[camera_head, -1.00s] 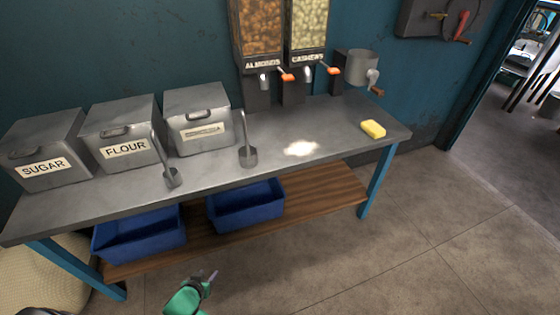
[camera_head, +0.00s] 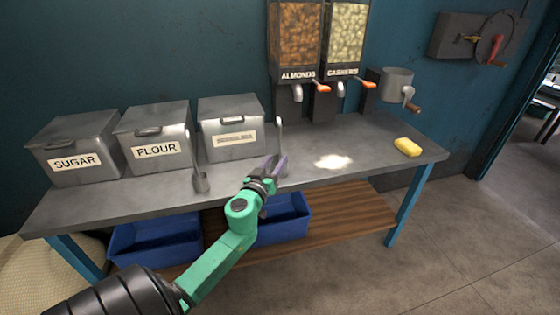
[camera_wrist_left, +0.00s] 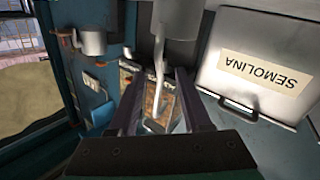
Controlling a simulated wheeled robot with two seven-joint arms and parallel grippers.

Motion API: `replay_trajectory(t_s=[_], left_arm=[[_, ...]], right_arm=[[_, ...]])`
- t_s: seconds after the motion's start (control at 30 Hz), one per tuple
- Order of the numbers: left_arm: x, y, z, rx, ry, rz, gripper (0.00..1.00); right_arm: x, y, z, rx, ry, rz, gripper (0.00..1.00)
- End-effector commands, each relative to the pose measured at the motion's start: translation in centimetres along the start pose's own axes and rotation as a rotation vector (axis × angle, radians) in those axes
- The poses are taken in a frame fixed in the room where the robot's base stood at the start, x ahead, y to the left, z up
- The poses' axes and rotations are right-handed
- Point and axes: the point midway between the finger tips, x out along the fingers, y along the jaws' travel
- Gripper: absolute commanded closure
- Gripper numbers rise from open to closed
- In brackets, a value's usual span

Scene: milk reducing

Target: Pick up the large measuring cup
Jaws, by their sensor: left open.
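The larger metal measuring cup stands on the metal table with its long handle (camera_head: 280,135) upright, in front of the right-hand bin. Its bowl is mostly hidden by my gripper in the head view. In the left wrist view, which is upside down, the cup (camera_wrist_left: 176,18) shows at the top and its handle runs down between the fingers. My left gripper (camera_head: 274,163) is open at the cup, with one finger (camera_wrist_left: 128,108) and the other finger (camera_wrist_left: 195,103) on either side of the handle, apart from it. A smaller measuring cup (camera_head: 201,182) stands to the left. My right gripper is not in view.
Sugar (camera_head: 75,150), flour (camera_head: 155,140) and semolina (camera_head: 233,127) bins stand behind the cups. Almond and cashew dispensers (camera_head: 296,75) and a grinder (camera_head: 396,85) are at the back right. White powder (camera_head: 333,161) and a yellow sponge (camera_head: 407,147) lie to the right. Blue crates (camera_head: 155,242) sit below.

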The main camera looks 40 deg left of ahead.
Motion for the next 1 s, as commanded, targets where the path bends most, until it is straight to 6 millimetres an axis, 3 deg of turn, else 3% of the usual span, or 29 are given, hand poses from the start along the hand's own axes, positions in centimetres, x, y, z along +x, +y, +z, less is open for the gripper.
replay_trajectory(t_s=[0.2,0.47,0.5,0.6,1.0], left_arm=[[4.1,0.1,0.0,0.003,0.002,0.0,0.52],[4.7,0.1,0.1,0.0,-0.001,0.0,0.52],[4.7,0.1,0.1,0.0,-0.001,0.0,0.67],[4.6,0.1,0.1,0.0,-0.001,0.0,1.0],[4.6,0.2,-0.3,0.001,0.0,0.0,1.0]], right_arm=[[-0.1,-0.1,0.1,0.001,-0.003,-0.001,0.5],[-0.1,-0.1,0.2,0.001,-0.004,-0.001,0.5],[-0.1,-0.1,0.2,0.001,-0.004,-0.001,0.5],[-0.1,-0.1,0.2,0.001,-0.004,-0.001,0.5],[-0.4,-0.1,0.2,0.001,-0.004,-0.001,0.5]])
